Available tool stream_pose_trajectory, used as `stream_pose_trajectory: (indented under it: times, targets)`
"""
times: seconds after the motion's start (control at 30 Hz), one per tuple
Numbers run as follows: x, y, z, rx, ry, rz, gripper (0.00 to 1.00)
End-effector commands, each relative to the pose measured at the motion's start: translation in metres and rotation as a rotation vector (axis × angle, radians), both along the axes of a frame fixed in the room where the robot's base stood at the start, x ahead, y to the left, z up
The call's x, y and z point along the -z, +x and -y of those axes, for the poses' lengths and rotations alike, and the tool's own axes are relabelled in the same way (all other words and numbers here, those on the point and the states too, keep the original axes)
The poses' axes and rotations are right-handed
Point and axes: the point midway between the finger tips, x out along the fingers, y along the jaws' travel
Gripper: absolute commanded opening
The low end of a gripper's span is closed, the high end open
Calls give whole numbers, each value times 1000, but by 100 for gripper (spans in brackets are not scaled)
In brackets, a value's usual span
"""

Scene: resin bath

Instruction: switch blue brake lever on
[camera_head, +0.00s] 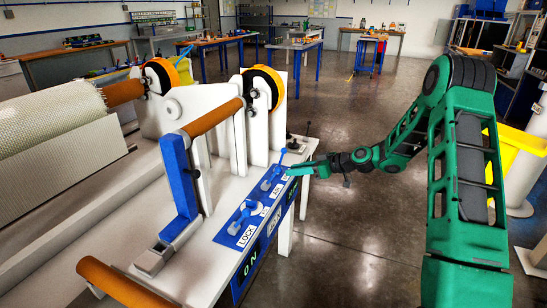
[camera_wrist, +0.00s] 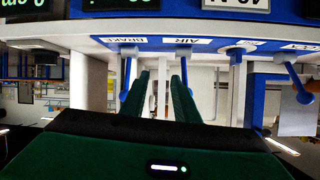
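The blue brake lever (camera_head: 280,160) stands at the far end of the blue control panel, with its knob raised. In the wrist view, which looks upside down, the brake lever (camera_wrist: 129,52) is under the BRAKE label, just left of my fingers. My gripper (camera_head: 291,171) is close to this lever at the panel's right edge. In the wrist view my gripper (camera_wrist: 161,75) shows two green fingers spread apart with a gap between them, and nothing is held. The neighbouring air lever (camera_wrist: 183,52) is partly behind the right finger. Contact with either lever cannot be told.
A lock lever (camera_head: 243,218) sits on the nearer part of the panel (camera_head: 228,236). A dark display (camera_head: 248,263) is on its front face. An orange roller (camera_head: 215,116) on a blue arm rises left of the levers. The floor (camera_head: 350,235) right of the machine is open.

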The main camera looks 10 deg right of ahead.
Motion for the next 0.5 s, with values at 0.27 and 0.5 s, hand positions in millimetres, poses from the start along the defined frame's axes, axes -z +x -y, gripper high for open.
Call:
stream_pose_trajectory:
  times: [0.27, 0.5]
  targets:
    - [9, 47, 9, 64, 200, 237, 28]
    - [9, 61, 20, 118, 271, 334, 28]
